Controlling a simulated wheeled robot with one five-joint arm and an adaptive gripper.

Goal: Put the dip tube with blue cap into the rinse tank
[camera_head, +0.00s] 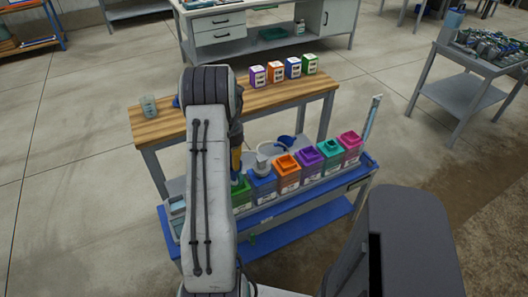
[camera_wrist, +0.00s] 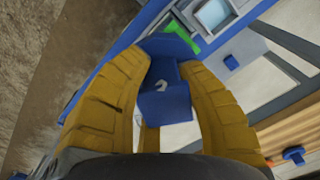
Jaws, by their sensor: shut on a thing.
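My gripper (camera_wrist: 165,88) has yellow fingers and is shut on a blue piece (camera_wrist: 163,98), which looks like the blue cap of the dip tube. A wider blue round part shows just beyond it. The tube itself is hidden in the wrist view. In the head view my gripper (camera_head: 236,160) is mostly hidden behind my arm, above the left end of the row of coloured containers, near the green one (camera_head: 241,194). I cannot tell for sure which vessel is the rinse tank; a tall clear vessel (camera_head: 372,116) stands at the right end of the row.
The blue (camera_head: 263,190), orange (camera_head: 287,178), purple (camera_head: 309,167) and magenta (camera_head: 351,146) containers stand close together on the blue-edged cart. The wooden bench (camera_head: 290,92) behind carries several small boxes and a clear beaker (camera_head: 148,106). A grey cart (camera_head: 470,85) stands right.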

